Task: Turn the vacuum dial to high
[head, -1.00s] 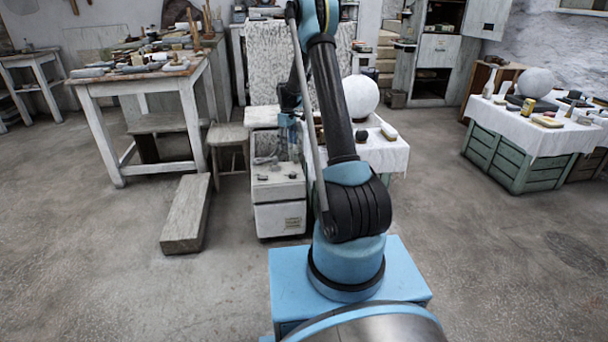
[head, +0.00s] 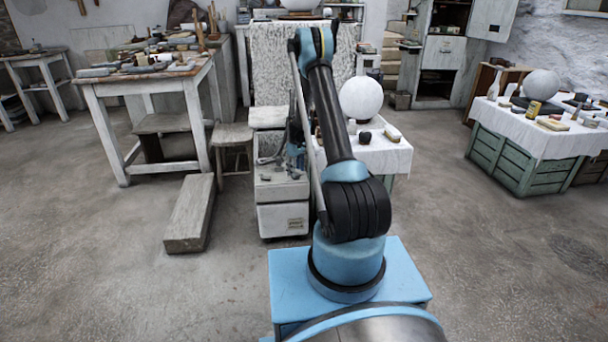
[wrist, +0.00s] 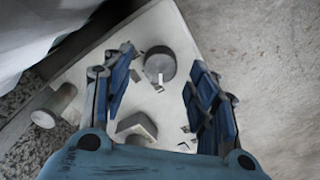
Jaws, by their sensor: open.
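The vacuum unit is a pale grey cabinet (head: 283,190) left of my arm in the head view; its top face (wrist: 182,40) fills the middle of the wrist view. A round grey dial (wrist: 158,62) with a small white mark stands on that face. My gripper (wrist: 161,76) is open, with one blue finger to the dial's left and the other to its right. I cannot tell how far its tips are above the face. In the head view my gripper (head: 296,150) is small, over the cabinet and partly hidden by my arm.
A short grey cylinder (wrist: 52,104) and a small angled piece (wrist: 136,127) lie near the dial. A cloth-covered table (head: 385,155) with a white sphere (head: 361,97) stands right of the cabinet. A wooden beam (head: 190,213) lies left; the floor in front is clear.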

